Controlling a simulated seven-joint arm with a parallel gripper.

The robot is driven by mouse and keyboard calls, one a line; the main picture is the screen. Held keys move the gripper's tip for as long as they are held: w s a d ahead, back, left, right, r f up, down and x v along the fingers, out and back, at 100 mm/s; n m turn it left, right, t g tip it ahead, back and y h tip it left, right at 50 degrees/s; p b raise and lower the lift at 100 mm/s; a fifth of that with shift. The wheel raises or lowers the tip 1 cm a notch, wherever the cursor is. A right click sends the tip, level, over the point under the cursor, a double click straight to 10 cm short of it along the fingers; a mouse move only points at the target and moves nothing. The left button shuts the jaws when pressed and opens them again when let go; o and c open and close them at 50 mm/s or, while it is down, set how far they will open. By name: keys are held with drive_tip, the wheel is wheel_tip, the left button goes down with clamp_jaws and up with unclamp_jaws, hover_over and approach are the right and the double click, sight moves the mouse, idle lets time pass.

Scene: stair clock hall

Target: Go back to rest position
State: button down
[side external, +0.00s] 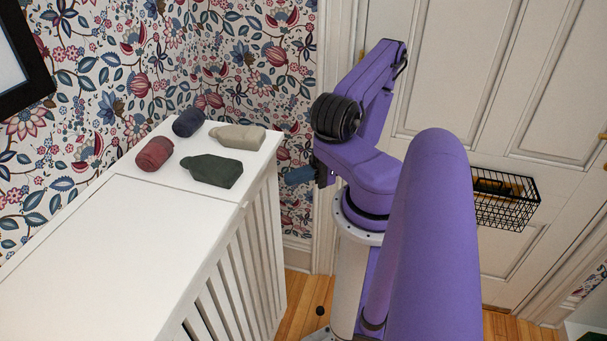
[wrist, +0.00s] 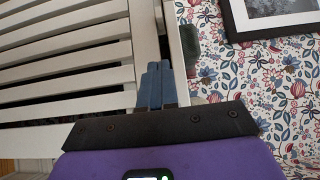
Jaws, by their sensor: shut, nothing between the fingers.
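My gripper (side external: 299,175) is shut and empty, with its blue fingers pointing left toward the white cabinet in the side view. In the wrist view my gripper (wrist: 155,69) shows its two blue fingers together in front of the slatted front. It is apart from the objects on the cabinet top. My purple arm is folded up over its base, in front of the white door.
The white slatted cabinet (side external: 70,250) bears a dark blue roll (side external: 188,122), a red roll (side external: 154,154), a beige bottle-like object (side external: 238,136) and a dark green one (side external: 211,170). A black wire basket (side external: 505,212) hangs on the door (side external: 470,140). The near cabinet top is clear.

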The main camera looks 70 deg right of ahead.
drive_tip(key=w+d+r+n+g+h, duration=0.25)
drive_tip(key=d+r+n+g, duration=0.35)
drive_tip(key=g, duration=0.9)
drive_tip(key=w+a+r+g+h, duration=0.1)
drive_tip(key=w, duration=0.1)
drive_tip(key=w+a+r+n+h, duration=0.1)
drive_tip(key=w+h, duration=0.1)
drive_tip(key=w+a+r+g+h, duration=0.1)
drive_tip(key=w+h, duration=0.1)
drive_tip(key=shift+w+a+r+n+g+h, duration=0.15)
drive_tip(key=shift+a+r+n+g+h, duration=0.15)
drive_tip(key=shift+a+r+n, duration=0.1)
drive_tip(key=a+n, duration=0.1)
drive_tip(key=a+r+h, duration=0.1)
drive_tip(key=a, duration=0.1)
drive_tip(key=a+n+h, duration=0.1)
drive_tip(key=a, duration=0.1)
drive_tip(key=shift+r+n, duration=0.3)
drive_tip(key=s+a+r+n+t+h, duration=0.1)
drive_tip(key=s+a+r+n+t, duration=0.1)
drive_tip(key=s+a+n, duration=0.3)
drive_tip(key=s+a+r+n+t+h, duration=0.1)
drive_tip(key=s+a+r+n+t, duration=0.1)
drive_tip(key=s+a+n, duration=0.4)
drive_tip(key=s+a+t, duration=0.1)
drive_tip(key=a, duration=0.2)
drive_tip(key=shift+r, duration=0.15)
